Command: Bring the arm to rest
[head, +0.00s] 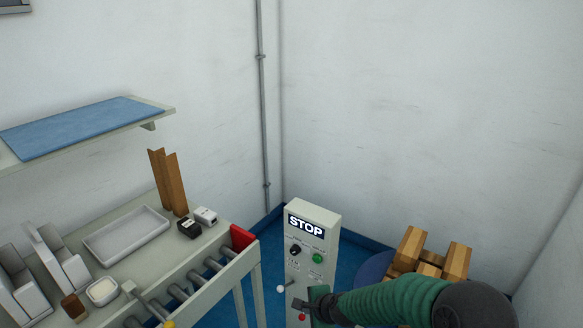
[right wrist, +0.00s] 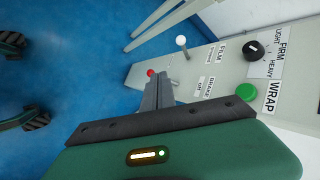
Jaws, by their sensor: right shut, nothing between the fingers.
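My right arm (head: 385,303) comes in from the lower right in the head view, in a green ribbed sleeve. Its gripper (head: 303,304) is in front of the lower part of a grey control box (head: 322,232) with a STOP sign. In the right wrist view the gripper (right wrist: 158,80) is shut and empty. Its fingertips are near a red button (right wrist: 150,73) and a white-knobbed lever (right wrist: 181,41); I cannot tell whether they touch the box. A green button (right wrist: 246,91) and a black knob (right wrist: 254,50) also show on the panel. My left gripper is not in view.
A bench with a white tray (head: 127,235), rollers (head: 197,283) and small boxes (head: 206,216) stands at the left under a blue-topped shelf (head: 78,127). Wooden blocks (head: 458,262) stand right of the control box. Blue floor (right wrist: 75,60) is open beside the box.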

